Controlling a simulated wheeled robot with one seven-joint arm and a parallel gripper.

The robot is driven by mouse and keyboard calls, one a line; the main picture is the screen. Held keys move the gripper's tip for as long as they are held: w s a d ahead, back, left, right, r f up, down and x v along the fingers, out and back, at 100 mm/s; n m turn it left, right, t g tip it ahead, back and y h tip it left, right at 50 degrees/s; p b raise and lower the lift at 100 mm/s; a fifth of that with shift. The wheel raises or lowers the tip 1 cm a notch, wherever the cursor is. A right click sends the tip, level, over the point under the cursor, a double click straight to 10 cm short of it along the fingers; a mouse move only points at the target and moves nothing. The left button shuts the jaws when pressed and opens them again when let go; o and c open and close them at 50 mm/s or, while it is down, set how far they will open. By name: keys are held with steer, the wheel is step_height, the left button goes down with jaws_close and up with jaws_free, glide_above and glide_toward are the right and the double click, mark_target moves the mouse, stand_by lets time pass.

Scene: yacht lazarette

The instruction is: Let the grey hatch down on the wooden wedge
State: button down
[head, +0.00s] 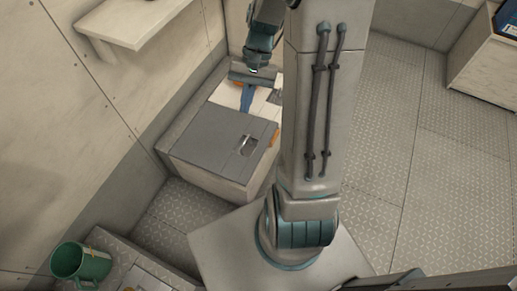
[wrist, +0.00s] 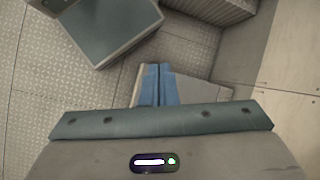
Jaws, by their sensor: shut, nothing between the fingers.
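The grey hatch (head: 210,135) lies over the top of a pale box in the head view, with a small recessed metal handle (head: 246,146) near its right side. It looks flat or nearly flat; I cannot tell whether a small gap is left under it. A small orange-brown piece, probably the wooden wedge (head: 275,138), shows at the hatch's right edge, mostly hidden. My gripper (head: 246,108) is shut and empty, its blue fingers over the pale surface by the hatch's far edge. In the wrist view the fingers (wrist: 158,68) are together with nothing between them.
A pale wall with a shelf (head: 125,20) stands to the left of the box. Patterned floor (head: 390,130) is open on the right, with a pale bench (head: 485,75) at the far right.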

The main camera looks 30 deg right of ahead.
steer(key=w+d+f+m+t+y+b, duration=0.1)
steer(key=d+f+m+y+b, duration=0.25)
steer(key=f, duration=0.75)
steer(key=w+d+f+m+t+y+b, duration=0.1)
steer(key=w+d+f+m+y+b, duration=0.3)
steer(key=f, duration=0.7)
steer(key=s+d+f+m+t+y+b, duration=0.15)
steer(key=f+y+b, duration=0.35)
steer(key=f, duration=0.6)
steer(key=s+d+f+m+t+h+b, duration=0.1)
steer(key=s+d+f+m+t+b, duration=0.1)
steer(key=f+m+t+b, duration=0.7)
steer(key=s+d+f+m+t+h+b, duration=0.1)
steer(key=s+d+f+m+t, duration=0.3)
steer(key=f+t, duration=0.95)
steer(key=w+a+r+g, duration=0.2)
steer(key=w+a+r, duration=0.1)
steer(key=w+a, duration=0.3)
steer(key=shift+w+r+m+b, duration=0.2)
steer(key=shift+w+m+b, duration=0.1)
steer(key=shift+w, duration=0.55)
steer(key=shift+y, duration=0.25)
